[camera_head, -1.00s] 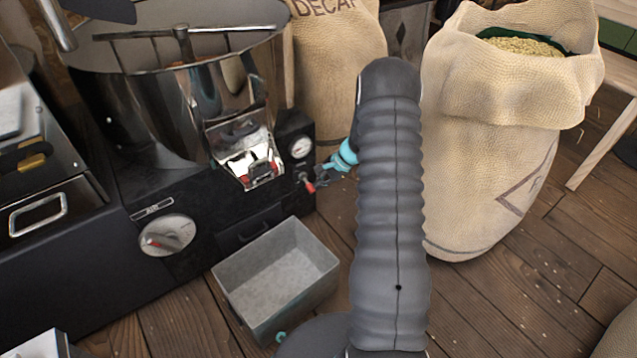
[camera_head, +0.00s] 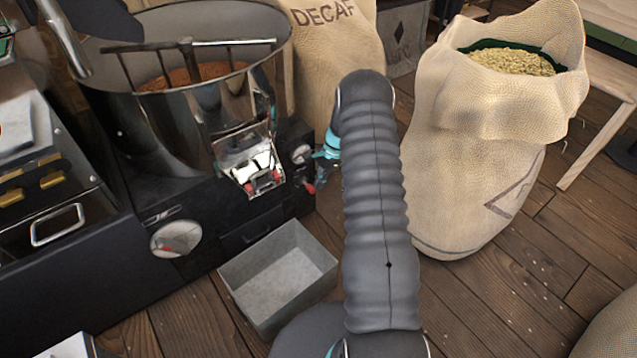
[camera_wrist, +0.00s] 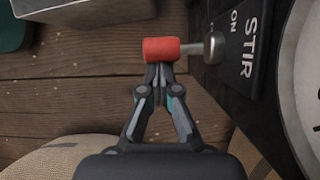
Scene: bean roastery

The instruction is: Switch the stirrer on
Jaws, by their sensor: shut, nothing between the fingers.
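The stirrer control is a red-knobbed lever (camera_wrist: 162,50) on a short metal stem, beside a black plate (camera_wrist: 243,45) lettered STIR and ON in the wrist view. In the head view its red tip (camera_head: 309,188) shows on the roaster's front, below a round gauge (camera_head: 301,154). My gripper (camera_wrist: 160,73) is shut and empty, its fingertips right at the knob's lower side in the wrist view; I cannot tell whether they touch. In the head view my gripper (camera_head: 322,168) is partly hidden behind my arm. The stirrer arms (camera_head: 190,52) span the drum, over brown beans.
A grey metal bin (camera_head: 277,280) stands on the floor below the roaster. A DECAF sack (camera_head: 325,60) stands behind my arm, and an open sack (camera_head: 470,170) of pale beans stands close to its right.

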